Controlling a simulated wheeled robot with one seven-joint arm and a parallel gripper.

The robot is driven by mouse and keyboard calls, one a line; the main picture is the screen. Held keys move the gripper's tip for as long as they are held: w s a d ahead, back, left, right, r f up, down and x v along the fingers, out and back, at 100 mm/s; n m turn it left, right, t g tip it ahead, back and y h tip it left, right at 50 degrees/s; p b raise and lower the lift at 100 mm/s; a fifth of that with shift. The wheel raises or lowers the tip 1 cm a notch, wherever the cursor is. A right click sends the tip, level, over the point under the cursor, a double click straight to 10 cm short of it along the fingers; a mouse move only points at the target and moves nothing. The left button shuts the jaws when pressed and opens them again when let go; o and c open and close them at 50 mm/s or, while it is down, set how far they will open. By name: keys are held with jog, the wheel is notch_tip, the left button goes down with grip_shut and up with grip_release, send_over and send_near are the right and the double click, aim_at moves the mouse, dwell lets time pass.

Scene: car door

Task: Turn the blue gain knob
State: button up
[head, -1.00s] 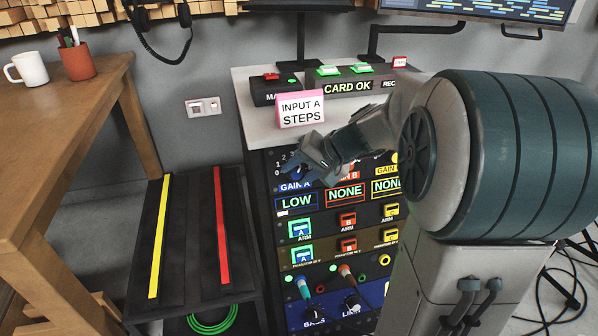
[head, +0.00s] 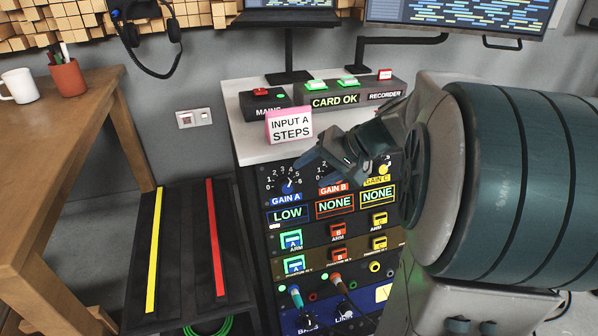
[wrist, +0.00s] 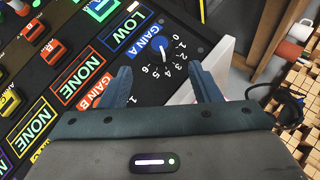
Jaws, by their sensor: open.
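The blue gain knob (head: 289,187), above the GAIN A label, sits on the dark panel inside a dial numbered 0 to 6. The display below it (head: 288,214) reads LOW. My gripper (head: 311,171) is open and empty, up and to the right of the knob in the head view. In the wrist view, the blue knob (wrist: 160,48) lies beyond the fingertips, roughly centred between the two spread fingers (wrist: 160,70). The fingers appear apart from it. The exact distance is hard to tell.
GAIN B and GAIN C displays (head: 335,205) read NONE; the GAIN B knob is hidden behind my gripper. Lit buttons (head: 291,240) and lower knobs sit below. A sign reading INPUT A STEPS (head: 290,127) stands just above the panel. A wooden table (head: 80,120) is at left.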

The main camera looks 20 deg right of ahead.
jog(key=shift+p+v, duration=0.55)
jog(key=shift+v, duration=1.75)
jog(key=s+a+r+n+g+h+p, duration=0.1)
jog(key=s+a+r+h+p, duration=0.1)
jog(key=s+r+p, duration=0.3)
jog(key=s+a+r+n+g+h+p, duration=0.1)
jog(key=s+r+p, duration=0.4)
jog(key=r+p, duration=0.7)
jog(key=s+a+r+n+g+h+p, duration=0.1)
jog(key=s+a+r+n+h+p, duration=0.1)
jog(key=r+p, duration=0.7)
jog(key=s+a+h+p, duration=0.1)
jog(key=s+a+p, duration=0.1)
jog(key=p, duration=0.6)
jog(key=shift+s+a+r+n+h, duration=0.3)
jog(key=shift+s+a+r, duration=0.1)
jog(key=shift+a, duration=0.1)
jog(key=shift+f, duration=0.1)
